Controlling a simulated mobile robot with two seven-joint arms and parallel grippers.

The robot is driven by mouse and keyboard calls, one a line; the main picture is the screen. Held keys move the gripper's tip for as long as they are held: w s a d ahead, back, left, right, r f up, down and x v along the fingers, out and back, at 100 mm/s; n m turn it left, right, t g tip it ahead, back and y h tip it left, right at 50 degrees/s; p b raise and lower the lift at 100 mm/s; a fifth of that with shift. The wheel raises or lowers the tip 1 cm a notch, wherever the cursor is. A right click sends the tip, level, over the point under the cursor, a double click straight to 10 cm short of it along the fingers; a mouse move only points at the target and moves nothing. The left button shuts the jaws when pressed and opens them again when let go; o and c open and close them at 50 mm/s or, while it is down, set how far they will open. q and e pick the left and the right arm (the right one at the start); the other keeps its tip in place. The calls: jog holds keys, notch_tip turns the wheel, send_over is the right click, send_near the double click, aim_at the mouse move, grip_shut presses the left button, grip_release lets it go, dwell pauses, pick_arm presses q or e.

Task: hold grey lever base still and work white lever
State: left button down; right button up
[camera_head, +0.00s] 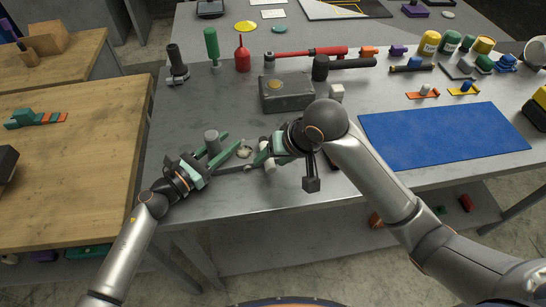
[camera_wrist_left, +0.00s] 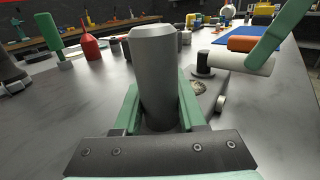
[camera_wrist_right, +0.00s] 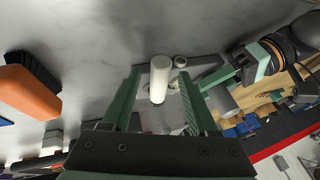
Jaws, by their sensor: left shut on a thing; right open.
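The grey lever base shows as an upright grey post (camera_head: 211,141); it also stands large in the left wrist view (camera_wrist_left: 155,75). My left gripper (camera_head: 232,142) is shut on this post, one green finger on each side. The white lever (camera_head: 269,166) is a short white cylinder to the right of the post, partly hidden by my right gripper. It also shows in the left wrist view (camera_wrist_left: 245,62) and in the right wrist view (camera_wrist_right: 160,80). My right gripper (camera_head: 261,150) is open, with the white lever between its fingers in its wrist view; I see no clear contact.
A grey metal box (camera_head: 287,94) stands behind my right gripper. A blue mat (camera_head: 440,138) lies to the right. A red bottle (camera_head: 242,56), a green-handled tool (camera_head: 212,46) and a red wrench (camera_head: 305,53) are farther back. The table's left front is clear.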

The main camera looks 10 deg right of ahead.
grip_shut()
dwell(0.5)
dwell(1.0)
